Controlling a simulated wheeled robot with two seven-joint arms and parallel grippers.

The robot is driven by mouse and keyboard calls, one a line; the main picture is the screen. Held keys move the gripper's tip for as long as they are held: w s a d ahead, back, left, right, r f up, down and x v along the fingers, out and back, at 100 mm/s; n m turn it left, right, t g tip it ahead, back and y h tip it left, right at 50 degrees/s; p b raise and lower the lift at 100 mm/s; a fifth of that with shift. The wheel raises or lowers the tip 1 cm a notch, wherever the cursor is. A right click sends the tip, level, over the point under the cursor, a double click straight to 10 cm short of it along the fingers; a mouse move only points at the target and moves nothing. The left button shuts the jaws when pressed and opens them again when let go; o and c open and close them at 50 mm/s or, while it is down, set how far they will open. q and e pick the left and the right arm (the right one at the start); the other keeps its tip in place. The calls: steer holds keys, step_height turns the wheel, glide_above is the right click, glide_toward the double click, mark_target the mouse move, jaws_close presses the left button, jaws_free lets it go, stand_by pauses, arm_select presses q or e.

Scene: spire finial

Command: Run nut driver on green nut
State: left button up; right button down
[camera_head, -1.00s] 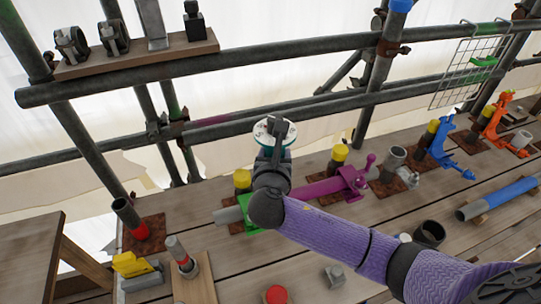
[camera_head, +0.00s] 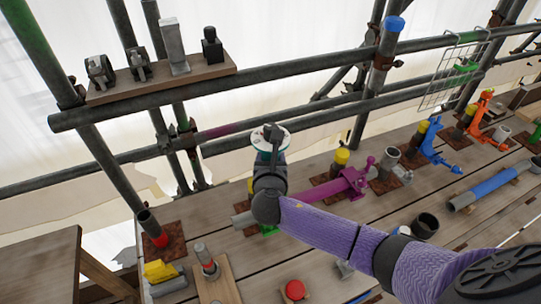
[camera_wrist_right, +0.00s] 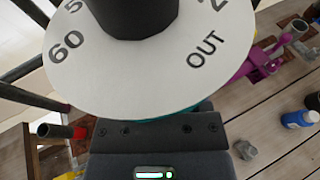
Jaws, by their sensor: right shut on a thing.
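My right gripper (camera_head: 268,160) comes in on the purple-sleeved arm and is shut on a tool with a white round dial, the nut driver (camera_head: 262,140). In the right wrist view the dial (camera_wrist_right: 90,85) is marked 60 and OUT, with a black knob on top, and it hides the gripper's fingertips. The tool is at the green coupler, of which a green piece (camera_head: 268,230) shows below my wrist beside a grey tube (camera_head: 242,219). My wrist covers most of that coupler. I cannot see the green nut or whether the tool touches it. My left gripper is not in view.
A purple coupler (camera_head: 354,180) with a yellow-capped post (camera_head: 341,160) stands close to the right. Blue (camera_head: 435,145) and orange (camera_head: 481,115) couplers stand farther right. Scaffold tubes (camera_head: 230,89) cross behind. A red button (camera_head: 295,290) lies in front.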

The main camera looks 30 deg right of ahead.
steer(key=shift+f+b, duration=3.7)
steer(key=shift+f, duration=1.7)
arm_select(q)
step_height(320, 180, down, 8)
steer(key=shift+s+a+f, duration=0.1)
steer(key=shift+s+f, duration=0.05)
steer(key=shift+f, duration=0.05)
arm_select(e)
steer(key=shift+s+f, duration=0.2)
steer(key=shift+f, duration=0.15)
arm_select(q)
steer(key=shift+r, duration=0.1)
arm_select(e)
steer(key=r+p, duration=0.8)
steer(key=shift+w, duration=0.2)
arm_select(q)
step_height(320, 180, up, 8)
arm_select(e)
steer(key=shift+f, duration=0.1)
